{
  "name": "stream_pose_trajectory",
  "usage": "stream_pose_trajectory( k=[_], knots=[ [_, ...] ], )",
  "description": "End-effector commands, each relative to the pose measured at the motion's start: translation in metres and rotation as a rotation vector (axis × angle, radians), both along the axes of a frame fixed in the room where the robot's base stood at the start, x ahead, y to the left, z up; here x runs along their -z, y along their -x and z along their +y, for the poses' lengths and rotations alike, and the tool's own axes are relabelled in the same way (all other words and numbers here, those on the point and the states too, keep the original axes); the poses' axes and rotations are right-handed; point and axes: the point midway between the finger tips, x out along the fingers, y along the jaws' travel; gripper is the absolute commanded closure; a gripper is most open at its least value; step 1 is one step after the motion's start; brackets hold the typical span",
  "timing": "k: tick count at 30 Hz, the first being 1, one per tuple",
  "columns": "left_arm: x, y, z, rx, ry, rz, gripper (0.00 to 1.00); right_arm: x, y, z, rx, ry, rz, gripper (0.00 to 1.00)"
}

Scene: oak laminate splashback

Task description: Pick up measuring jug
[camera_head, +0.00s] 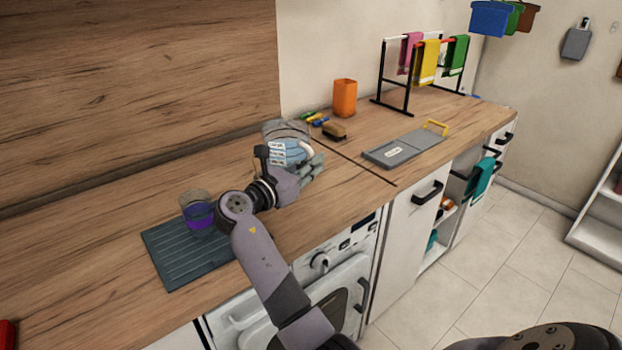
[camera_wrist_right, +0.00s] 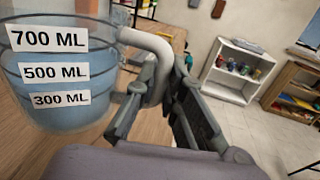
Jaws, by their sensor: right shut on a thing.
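The measuring jug (camera_head: 286,132) is clear with a bluish lower part and a white handle. In the right wrist view the jug (camera_wrist_right: 62,115) shows labels for 700, 500 and 300 ML. My right gripper (camera_head: 290,166) is at the jug's near right side. In the wrist view its fingers (camera_wrist_right: 163,78) are shut on the white handle (camera_wrist_right: 150,45). The jug looks upright at the counter; I cannot tell whether its base touches the top. My left gripper is not in view.
A brush (camera_head: 334,131), an orange cup (camera_head: 344,97), a grey board (camera_head: 405,149) and a towel rack (camera_head: 408,96) are to the right. The front-left counter is mostly clear.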

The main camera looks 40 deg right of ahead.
Motion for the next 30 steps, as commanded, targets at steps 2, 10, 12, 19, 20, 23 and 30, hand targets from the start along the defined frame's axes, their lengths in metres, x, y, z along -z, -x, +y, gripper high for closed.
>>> stream_pose_trajectory(
  k=[2, 10, 12, 19, 20, 23, 30],
  knots=[
    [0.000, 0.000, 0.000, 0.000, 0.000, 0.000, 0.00, -0.014, 0.000, 0.000, 0.000, 0.001, -0.010, 1.00],
    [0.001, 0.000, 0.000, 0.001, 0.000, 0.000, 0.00, -0.048, 0.000, 0.000, 0.000, 0.002, -0.008, 1.00],
    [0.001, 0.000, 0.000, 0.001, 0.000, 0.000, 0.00, -0.056, 0.000, 0.000, 0.000, 0.002, -0.008, 1.00],
    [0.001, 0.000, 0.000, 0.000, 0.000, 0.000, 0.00, -0.076, 0.000, 0.000, 0.000, 0.002, -0.008, 1.00],
    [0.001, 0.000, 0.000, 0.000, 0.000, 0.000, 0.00, -0.078, 0.000, 0.000, 0.000, 0.002, -0.007, 1.00],
    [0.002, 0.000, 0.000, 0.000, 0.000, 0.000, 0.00, -0.084, 0.000, 0.000, 0.000, 0.002, -0.006, 1.00],
    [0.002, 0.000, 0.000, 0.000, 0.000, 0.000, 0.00, -0.093, 0.000, 0.000, -0.001, 0.002, -0.006, 1.00]
  ],
)
